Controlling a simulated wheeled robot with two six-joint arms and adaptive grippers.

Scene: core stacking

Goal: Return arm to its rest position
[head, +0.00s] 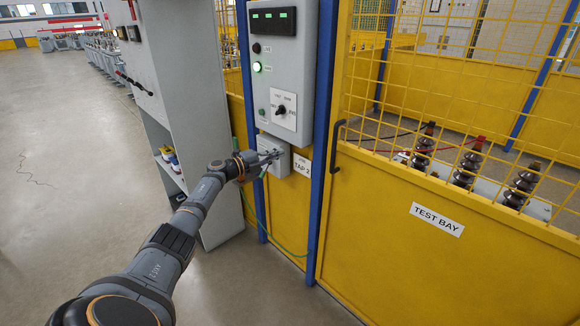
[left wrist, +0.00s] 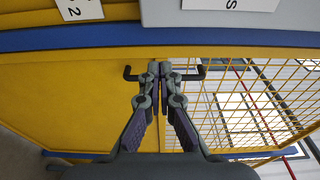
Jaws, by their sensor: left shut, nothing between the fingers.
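My left arm reaches in from the lower left of the head view. My left gripper (head: 274,156) is in front of a small grey box (head: 277,165) below the control panel (head: 275,70). I cannot tell whether it touches the box. In the left wrist view the fingers (left wrist: 160,68) are together and empty. A dark door handle (left wrist: 192,76) shows behind the fingertips there. My right gripper is not in view.
A grey shelf cabinet (head: 180,70) stands left of the panel, close to my arm. The yellow gate (head: 400,230) marked TEST BAY, with its handle (head: 336,146), is on the right. Dark insulators (head: 467,165) stand behind its mesh. Open floor (head: 60,200) lies at left.

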